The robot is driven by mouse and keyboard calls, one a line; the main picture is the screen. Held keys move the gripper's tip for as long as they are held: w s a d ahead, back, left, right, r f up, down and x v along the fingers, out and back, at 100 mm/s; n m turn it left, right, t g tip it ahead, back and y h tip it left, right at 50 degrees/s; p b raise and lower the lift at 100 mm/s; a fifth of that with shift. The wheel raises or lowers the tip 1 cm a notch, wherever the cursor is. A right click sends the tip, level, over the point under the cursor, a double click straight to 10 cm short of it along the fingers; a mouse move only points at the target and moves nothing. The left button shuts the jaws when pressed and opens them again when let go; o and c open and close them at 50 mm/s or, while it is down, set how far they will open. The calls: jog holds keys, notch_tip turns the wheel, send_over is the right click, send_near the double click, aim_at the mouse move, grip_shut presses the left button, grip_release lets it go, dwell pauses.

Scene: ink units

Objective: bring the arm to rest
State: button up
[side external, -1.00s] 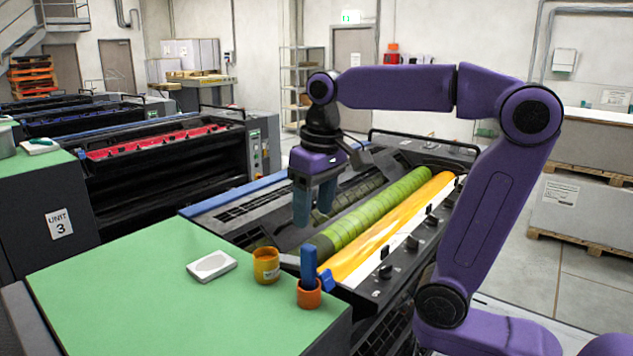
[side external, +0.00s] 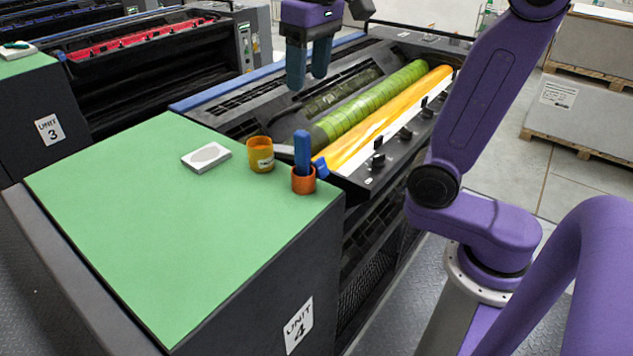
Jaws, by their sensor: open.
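My gripper (side external: 307,78) hangs fingers down above the dark left part of the ink unit, to the left of the green roller (side external: 375,103). Its two blue-grey fingers are apart, with nothing between them. The upper part of my gripper and most of my forearm are cut off by the top of the picture. My fingers look clear of the machine, though their exact height cannot be told.
A green-topped bench (side external: 120,230) stands in front. On it are a white pad (side external: 207,157), a yellow tin (side external: 260,154) and an orange cup (side external: 303,182) holding a blue-handled tool (side external: 302,150). The bench's left part is clear.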

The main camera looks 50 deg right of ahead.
jog(key=s+f+n+g, duration=0.1)
jog(key=s+f+n, duration=1.1)
jog(key=s+f, duration=0.6)
jog(key=shift+s+d+f, duration=0.3)
jog(key=shift+s+f, duration=0.1)
jog(key=shift+s, duration=0.25)
jog(key=shift+o, duration=0.2)
dwell(1.0)
